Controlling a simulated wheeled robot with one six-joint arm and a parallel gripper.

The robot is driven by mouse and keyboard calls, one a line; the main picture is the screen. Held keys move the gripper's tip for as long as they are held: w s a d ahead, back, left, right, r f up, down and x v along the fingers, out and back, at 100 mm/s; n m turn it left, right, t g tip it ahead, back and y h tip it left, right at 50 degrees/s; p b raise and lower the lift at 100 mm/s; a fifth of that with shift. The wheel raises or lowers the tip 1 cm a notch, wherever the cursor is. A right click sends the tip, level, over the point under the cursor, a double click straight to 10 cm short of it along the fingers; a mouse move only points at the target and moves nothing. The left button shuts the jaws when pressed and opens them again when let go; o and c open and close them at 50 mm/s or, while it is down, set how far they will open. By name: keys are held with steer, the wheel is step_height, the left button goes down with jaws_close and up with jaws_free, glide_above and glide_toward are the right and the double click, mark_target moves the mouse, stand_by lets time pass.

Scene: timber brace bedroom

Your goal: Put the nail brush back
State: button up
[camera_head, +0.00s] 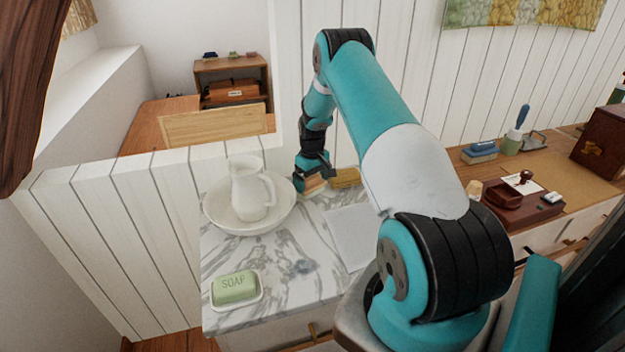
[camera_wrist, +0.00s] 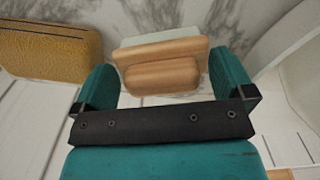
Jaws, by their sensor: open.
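The nail brush (camera_wrist: 162,60) is a wooden block with a rounded wooden grip, seen in the wrist view on the marble top. A pale strip shows along its far edge; I cannot tell if it is bristles or something under it. My gripper (camera_wrist: 164,82) is open, with one teal finger on each side of the brush and gaps visible between fingers and wood. In the head view my gripper (camera_head: 313,182) is low over the marble washstand (camera_head: 300,265), and the brush (camera_head: 314,187) is partly hidden beneath it.
A yellow sponge-like block (camera_head: 346,177) lies close beside the brush. A white basin (camera_head: 216,215) with a pitcher (camera_head: 248,190) stands on the other side. A soap dish (camera_head: 237,303) with green soap and a pale cloth (camera_head: 350,235) lie nearer. A wooden desk (camera_head: 550,165) is at right.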

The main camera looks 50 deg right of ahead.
mark_target(312, 177)
step_height(312, 177, up, 12)
steer(key=b, duration=0.3)
steer(key=s+a+r+n, duration=0.1)
steer(key=a+r, duration=0.3)
steer(key=a, duration=0.4)
steer(key=a+r+n+t+y, duration=0.15)
steer(key=a+r, duration=0.25)
steer(key=a, duration=0.4)
steer(key=s+a+r+n+g, duration=0.1)
steer(key=a+r, duration=0.2)
steer(key=a, duration=0.6)
steer(key=s+a+r+n+y, duration=0.1)
steer(key=s+a+r+n, duration=0.1)
steer(key=s+a, duration=0.8)
steer(key=s+a+r+n+y, duration=0.1)
steer(key=s+a+r+n, duration=0.1)
steer(key=s+a, duration=0.9)
steer(key=s+n, duration=0.1)
steer(key=s, duration=0.3)
steer(key=shift+s+r+y, duration=0.2)
steer(key=shift+r+y, duration=0.15)
steer(key=shift+d, duration=0.1)
